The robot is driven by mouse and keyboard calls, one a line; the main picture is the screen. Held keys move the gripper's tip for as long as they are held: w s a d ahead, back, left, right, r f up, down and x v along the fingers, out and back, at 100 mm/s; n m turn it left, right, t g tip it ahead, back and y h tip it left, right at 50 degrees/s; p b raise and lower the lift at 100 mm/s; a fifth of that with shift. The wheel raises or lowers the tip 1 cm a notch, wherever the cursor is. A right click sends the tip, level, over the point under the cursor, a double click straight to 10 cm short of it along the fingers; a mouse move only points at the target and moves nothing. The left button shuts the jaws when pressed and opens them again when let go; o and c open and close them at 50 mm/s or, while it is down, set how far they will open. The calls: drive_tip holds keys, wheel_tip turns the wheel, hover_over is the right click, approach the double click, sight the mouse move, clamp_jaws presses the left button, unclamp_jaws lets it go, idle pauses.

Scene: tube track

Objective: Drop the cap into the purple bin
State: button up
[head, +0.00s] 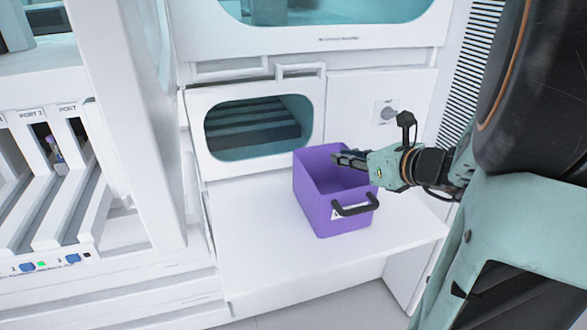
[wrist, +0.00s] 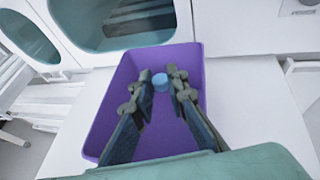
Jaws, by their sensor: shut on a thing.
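The purple bin (head: 322,208) stands on a white ledge, with a dark handle on its front. In the wrist view the bin (wrist: 203,85) opens out beneath my fingers. My gripper (head: 342,158) reaches in from the right, its fingers over the bin's opening. In the wrist view my gripper (wrist: 161,84) is shut on a small light-blue cap (wrist: 160,80), held between the fingertips above the bin's inside. The cap cannot be made out in the head view.
The white ledge (head: 270,270) has free room around the bin. Behind it is a white cabinet with an oval window (head: 258,128) and a knob (head: 387,112). At the left, a white rack (head: 50,215) with labelled ports holds a small tube (head: 56,150).

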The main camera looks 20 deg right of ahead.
drive_tip(key=o, duration=0.7)
drive_tip(key=shift+o, duration=0.2)
